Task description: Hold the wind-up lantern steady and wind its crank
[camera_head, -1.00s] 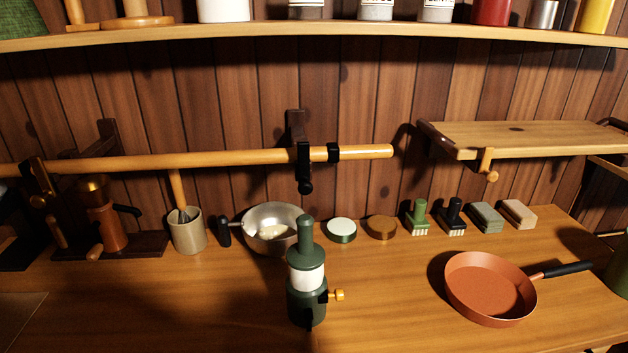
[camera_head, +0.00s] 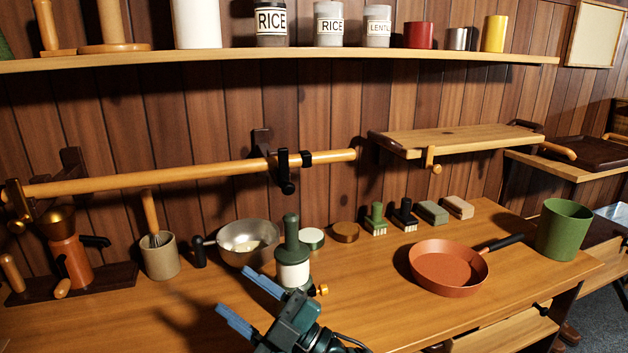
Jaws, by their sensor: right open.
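The wind-up lantern (camera_head: 293,262) stands upright on the wooden counter. It has a dark green top and base with a white middle band. Its crank, with a yellow-orange knob (camera_head: 322,290), sticks out at the lower right side. My right gripper (camera_head: 249,300) is in front of the lantern, at the bottom of the view. Its two blue fingers are spread apart with nothing between them, pointing up and left. It overlaps the lantern's base in the picture; I cannot tell whether they touch. My left gripper is out of view.
A metal bowl (camera_head: 246,238) and a white-topped round tin (camera_head: 311,238) stand close behind the lantern. An orange pan (camera_head: 447,268) and a green bin (camera_head: 564,230) are to the right. A wooden rail (camera_head: 200,172) runs above. The counter between lantern and pan is clear.

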